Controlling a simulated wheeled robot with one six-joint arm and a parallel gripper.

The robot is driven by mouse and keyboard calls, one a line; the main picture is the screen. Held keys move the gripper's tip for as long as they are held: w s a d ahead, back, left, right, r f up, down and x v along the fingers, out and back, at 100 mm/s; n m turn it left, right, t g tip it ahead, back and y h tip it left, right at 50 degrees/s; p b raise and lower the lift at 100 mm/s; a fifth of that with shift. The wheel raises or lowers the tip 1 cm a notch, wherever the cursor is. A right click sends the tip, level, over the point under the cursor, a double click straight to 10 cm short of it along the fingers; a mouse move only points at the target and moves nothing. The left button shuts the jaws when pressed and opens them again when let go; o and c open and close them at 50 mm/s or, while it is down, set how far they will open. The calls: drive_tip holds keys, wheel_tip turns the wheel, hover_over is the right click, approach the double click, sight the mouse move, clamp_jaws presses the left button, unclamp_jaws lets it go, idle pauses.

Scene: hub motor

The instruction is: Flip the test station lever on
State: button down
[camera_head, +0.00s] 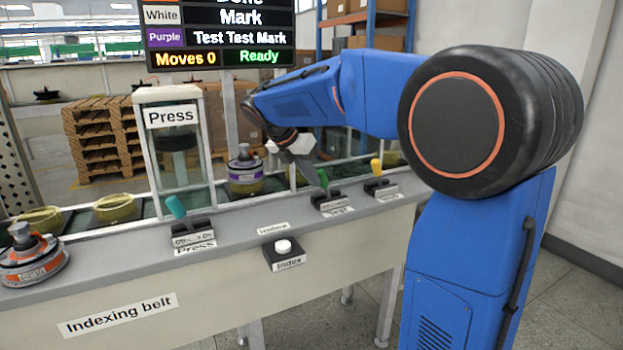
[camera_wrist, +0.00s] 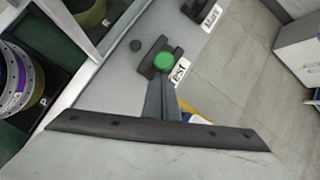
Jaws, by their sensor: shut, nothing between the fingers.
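The test station lever has a green knob (camera_head: 323,178) on a dark base (camera_head: 333,200) with a "Test" label, on the grey ledge of the indexing belt. The green knob (camera_wrist: 163,61) is seen nearly end-on in the wrist view. My gripper (camera_head: 314,176) is shut and empty, reaching down from above right beside the green knob. In the wrist view its fingertips (camera_wrist: 161,84) are just below the knob; I cannot tell whether they touch it. The on/off marking on the base is too small to read.
The yellow Mark lever (camera_head: 376,164) stands to the right, the teal Press lever (camera_head: 175,207) to the left. A white Index button (camera_head: 283,247) sits at the front. A purple-banded motor (camera_head: 245,174) stands on the belt behind. The screen (camera_head: 220,35) reads "Moves 0" and "Ready".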

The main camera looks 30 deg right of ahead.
sight(326, 178)
drive_tip(key=shift+d, duration=0.1)
drive_tip(key=shift+d+r+y, duration=0.55)
drive_tip(key=shift+d+y, duration=0.35)
drive_tip(key=shift+y, duration=0.1)
drive_tip(key=shift+d+r+y, duration=0.2)
drive_tip(key=shift+d+y, duration=0.3)
drive_tip(key=shift+y, duration=0.05)
drive_tip(key=shift+d+r+y, duration=0.2)
drive_tip(key=shift+d+y, duration=0.3)
drive_tip(key=shift+y, duration=0.05)
drive_tip(key=shift+d+r+y, duration=0.15)
drive_tip(key=shift+d+y, duration=1.25)
drive_tip(key=shift+d, duration=0.5)
drive_tip(key=shift+d, duration=0.15)
